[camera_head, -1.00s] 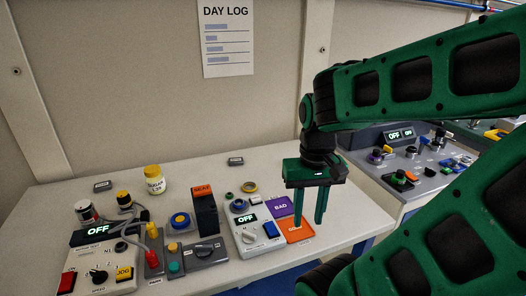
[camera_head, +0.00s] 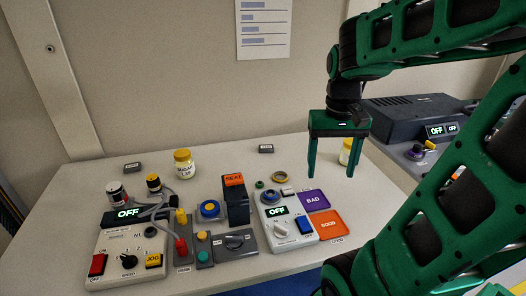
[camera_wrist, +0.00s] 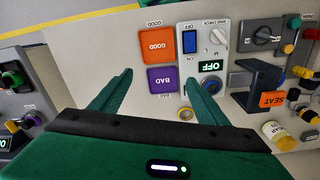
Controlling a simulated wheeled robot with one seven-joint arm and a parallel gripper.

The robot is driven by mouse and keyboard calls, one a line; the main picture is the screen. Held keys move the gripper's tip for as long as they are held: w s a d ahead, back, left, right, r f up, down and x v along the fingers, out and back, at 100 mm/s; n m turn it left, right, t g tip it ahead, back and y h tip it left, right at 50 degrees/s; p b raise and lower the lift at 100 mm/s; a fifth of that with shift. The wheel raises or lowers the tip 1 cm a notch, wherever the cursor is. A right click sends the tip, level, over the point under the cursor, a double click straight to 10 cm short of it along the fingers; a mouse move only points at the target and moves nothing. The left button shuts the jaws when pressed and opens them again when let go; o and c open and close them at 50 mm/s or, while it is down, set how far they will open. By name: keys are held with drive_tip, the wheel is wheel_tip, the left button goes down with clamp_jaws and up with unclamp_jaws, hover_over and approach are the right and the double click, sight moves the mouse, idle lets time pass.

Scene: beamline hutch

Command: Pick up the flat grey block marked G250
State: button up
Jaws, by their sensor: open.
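Two small flat dark grey blocks with pale labels lie at the back of the table, one at the back left (camera_head: 133,167) and one at the back middle (camera_head: 266,148). Their lettering is too small to read, so I cannot tell which, if either, is marked G250. My gripper (camera_head: 331,176) hangs above the table's right part, fingers down, open and empty, apart from both blocks. In the wrist view my gripper (camera_wrist: 170,78) shows its two fingers spread, with no grey block between them.
An orange GOOD pad (camera_head: 331,224) and purple BAD pad (camera_head: 313,201) lie beside a switch box (camera_head: 288,228). A yellow-lidded jar (camera_head: 184,165) stands behind the control boxes; another (camera_head: 346,152) stands partly behind my gripper. The table's back strip is mostly clear.

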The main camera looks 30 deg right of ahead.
drive_tip(key=w+d+r, duration=0.1)
drive_tip(key=w+d, duration=0.1)
drive_tip(key=w, duration=0.8)
drive_tip(key=w+d+r, duration=0.1)
drive_tip(key=w+d, duration=0.1)
drive_tip(key=w, duration=0.8)
hover_over(266, 147)
wheel_tip(266, 147, down, 7)
drive_tip(key=shift+n, duration=0.4)
wheel_tip(266, 147, down, 10)
drive_tip(key=shift+w+f, duration=0.1)
drive_tip(key=shift+f, duration=0.1)
drive_tip(key=c, duration=1.2)
